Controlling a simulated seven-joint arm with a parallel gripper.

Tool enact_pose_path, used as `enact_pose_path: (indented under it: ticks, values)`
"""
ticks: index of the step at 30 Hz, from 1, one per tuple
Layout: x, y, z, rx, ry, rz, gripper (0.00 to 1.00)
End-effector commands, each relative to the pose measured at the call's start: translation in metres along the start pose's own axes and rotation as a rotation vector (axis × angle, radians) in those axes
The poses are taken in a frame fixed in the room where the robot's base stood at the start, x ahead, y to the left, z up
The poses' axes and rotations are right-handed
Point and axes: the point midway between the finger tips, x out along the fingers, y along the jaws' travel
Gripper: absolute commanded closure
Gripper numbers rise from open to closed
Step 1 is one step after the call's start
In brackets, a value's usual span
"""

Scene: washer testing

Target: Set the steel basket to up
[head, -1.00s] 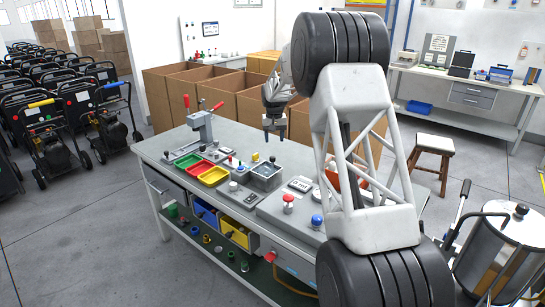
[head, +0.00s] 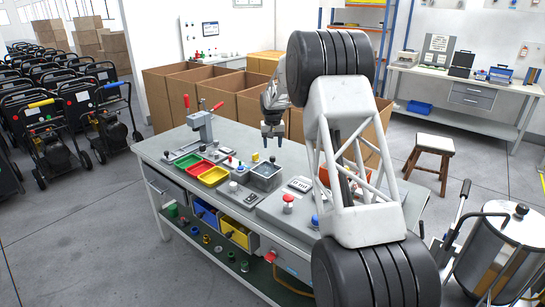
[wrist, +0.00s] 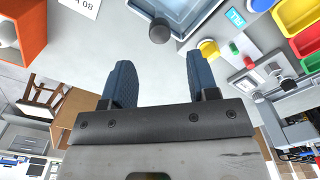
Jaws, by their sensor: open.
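My gripper (head: 272,140) hangs above the back of the grey workbench, with its fingers pointing down. In the wrist view its two blue fingers (wrist: 159,62) are apart with nothing between them. A grey metal basin (head: 265,177) stands on the bench in front of the gripper. In the wrist view the basin (wrist: 183,14) is at the top edge, partly cut off, with a pale blue inside and a dark round knob (wrist: 159,31) at its near side. The basin lies beyond the fingertips and apart from them. I cannot make out a separate steel basket in it.
Green, red and yellow trays (head: 213,176) and a lever press (head: 201,124) stand left of the basin. A red button (head: 288,200) and an orange bin (head: 335,178) are to the right. Cardboard boxes (head: 235,100) stand behind the bench. A steel vessel (head: 500,255) is at far right.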

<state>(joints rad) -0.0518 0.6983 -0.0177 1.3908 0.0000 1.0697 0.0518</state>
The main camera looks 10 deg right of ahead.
Motion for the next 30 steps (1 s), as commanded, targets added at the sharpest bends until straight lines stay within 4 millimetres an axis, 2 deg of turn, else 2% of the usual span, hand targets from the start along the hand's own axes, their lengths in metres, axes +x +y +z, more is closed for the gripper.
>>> enact_pose_path:
  ticks: [9, 15, 28, 29, 30]
  values:
    - [0.039, 0.0, 0.0, 0.0, -0.002, 0.0, 0.46]
    - [0.057, 0.0, 0.001, 0.0, -0.001, 0.0, 0.46]
    - [0.064, 0.0, 0.0, 0.0, -0.001, 0.0, 0.46]
    - [0.064, 0.0, 0.0, 0.0, -0.001, 0.0, 0.47]
    - [0.064, 0.0, 0.0, 0.0, -0.001, 0.0, 0.53]
